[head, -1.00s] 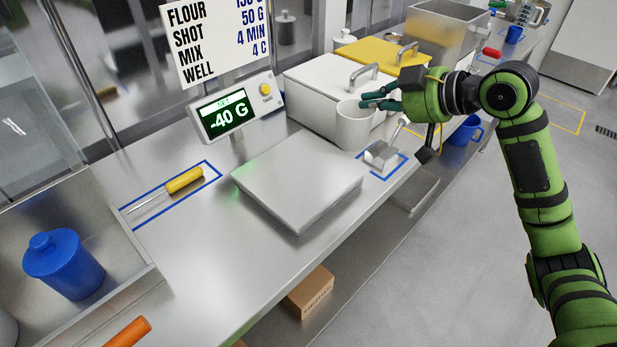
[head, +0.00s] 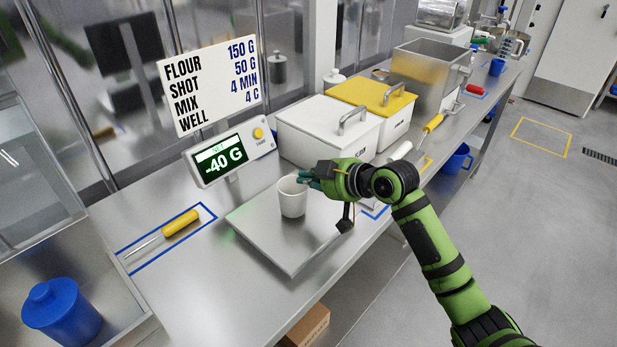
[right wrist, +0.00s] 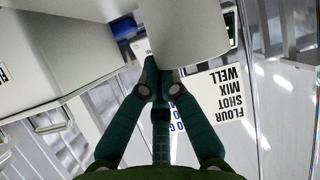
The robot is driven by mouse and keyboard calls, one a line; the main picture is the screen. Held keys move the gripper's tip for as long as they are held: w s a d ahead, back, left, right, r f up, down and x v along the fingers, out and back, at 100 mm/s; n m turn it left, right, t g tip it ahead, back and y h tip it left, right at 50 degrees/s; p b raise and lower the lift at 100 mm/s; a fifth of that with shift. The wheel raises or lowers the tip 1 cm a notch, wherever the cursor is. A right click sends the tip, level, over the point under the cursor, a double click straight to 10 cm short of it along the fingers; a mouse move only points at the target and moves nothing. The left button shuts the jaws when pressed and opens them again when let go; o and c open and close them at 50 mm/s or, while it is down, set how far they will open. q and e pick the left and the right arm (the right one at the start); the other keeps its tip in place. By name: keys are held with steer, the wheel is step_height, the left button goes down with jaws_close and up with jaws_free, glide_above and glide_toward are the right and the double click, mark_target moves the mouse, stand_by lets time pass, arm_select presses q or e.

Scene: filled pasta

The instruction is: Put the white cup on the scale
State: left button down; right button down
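The white cup (head: 292,198) is upright over the scale plate (head: 270,236) in the head view. The scale display (head: 222,160) reads -40 G, so the cup appears to hang just above the plate; the gap itself is hard to see. My right gripper (head: 307,179) is shut on the cup's right side near the rim. In the right wrist view, the gripper's fingers (right wrist: 159,80) close together at the cup (right wrist: 185,25), which fills the top. My left gripper is out of view.
A yellow-handled tool (head: 182,223) lies in a blue outline at left. A blue lidded jar (head: 60,312) sits in a tray at lower left. A recipe sign (head: 212,85) stands behind.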

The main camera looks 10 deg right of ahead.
steer(key=shift+f, duration=0.45)
steer(key=shift+f, duration=0.1)
steer(key=c, duration=1.4)
jaws_free()
steer(key=shift+c, duration=0.2)
steer(key=shift+s+d+r, duration=0.15)
steer(key=shift+r, duration=0.05)
steer(key=b+v, duration=0.2)
steer(key=v, duration=0.9)
steer(key=shift+s+r, duration=0.15)
steer(key=shift+s, duration=0.1)
steer(key=shift+d, duration=0.1)
